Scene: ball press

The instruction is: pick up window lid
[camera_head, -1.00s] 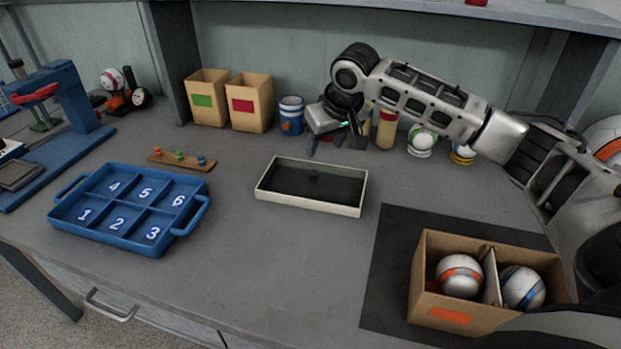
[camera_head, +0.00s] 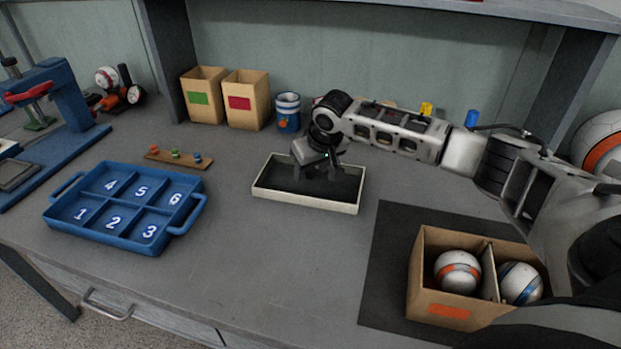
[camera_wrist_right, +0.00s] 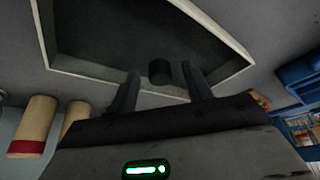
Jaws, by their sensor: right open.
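The window lid (camera_head: 305,201) lies flat on the table in the head view, a rectangle with a cream rim and a dark centre. Its small dark round knob is hidden behind my gripper there. My right gripper (camera_head: 316,172) is over the lid's middle with its fingers pointing down, open and empty. In the right wrist view the lid (camera_wrist_right: 100,73) fills the upper part, and the knob (camera_wrist_right: 160,72) shows beyond and between the two open fingertips (camera_wrist_right: 160,80). I see no contact with the knob. My left gripper is out of view.
A blue numbered tray (camera_head: 127,210) is to the left. A cardboard box with two balls (camera_head: 440,304) sits on a dark mat at the right. Two open boxes (camera_head: 247,103) and a blue-and-white cup (camera_head: 288,112) stand at the back. The table in front of the lid is clear.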

